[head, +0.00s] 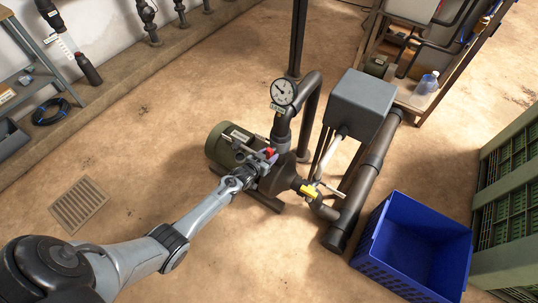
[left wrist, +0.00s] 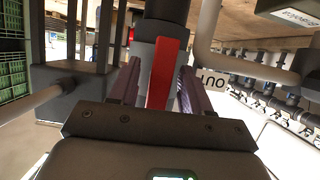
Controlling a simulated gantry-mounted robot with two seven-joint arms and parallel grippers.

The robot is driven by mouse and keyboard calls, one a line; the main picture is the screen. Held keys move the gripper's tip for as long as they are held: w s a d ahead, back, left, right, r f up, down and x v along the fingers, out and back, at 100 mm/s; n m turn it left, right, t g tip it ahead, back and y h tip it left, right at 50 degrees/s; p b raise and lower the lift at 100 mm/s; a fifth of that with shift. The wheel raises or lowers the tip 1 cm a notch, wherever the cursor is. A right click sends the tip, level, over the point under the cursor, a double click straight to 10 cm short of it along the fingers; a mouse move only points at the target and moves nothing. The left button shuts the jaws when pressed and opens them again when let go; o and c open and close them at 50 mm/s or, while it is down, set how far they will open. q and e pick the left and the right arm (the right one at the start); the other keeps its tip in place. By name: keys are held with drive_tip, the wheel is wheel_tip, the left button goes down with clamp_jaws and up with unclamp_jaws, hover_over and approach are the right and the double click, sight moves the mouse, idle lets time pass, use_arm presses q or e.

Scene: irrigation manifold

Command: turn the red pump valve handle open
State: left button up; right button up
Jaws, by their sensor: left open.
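The red pump valve handle (head: 270,153) is on the dark pipework below the gauge, beside the green pump motor (head: 222,146). My left gripper (head: 265,157) reaches it from the lower left and partly covers it. In the left wrist view the red handle (left wrist: 162,73) stands upright in the picture between the two fingers of my open left gripper (left wrist: 159,90). A finger is on each side of it. I cannot tell whether either finger touches it. My right gripper is not in view.
A yellow handle (head: 307,191) is on the pipe to the lower right. A round pressure gauge (head: 283,92) sits above the red handle. A grey box (head: 360,105) and a blue crate (head: 371,250) stand to the right. The floor around the drain grate (head: 79,205) is clear.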

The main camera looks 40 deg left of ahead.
use_arm(q)
drive_tip(key=p+v, duration=0.5)
drive_tip(key=v, duration=0.5)
drive_tip(key=shift+s, duration=0.2)
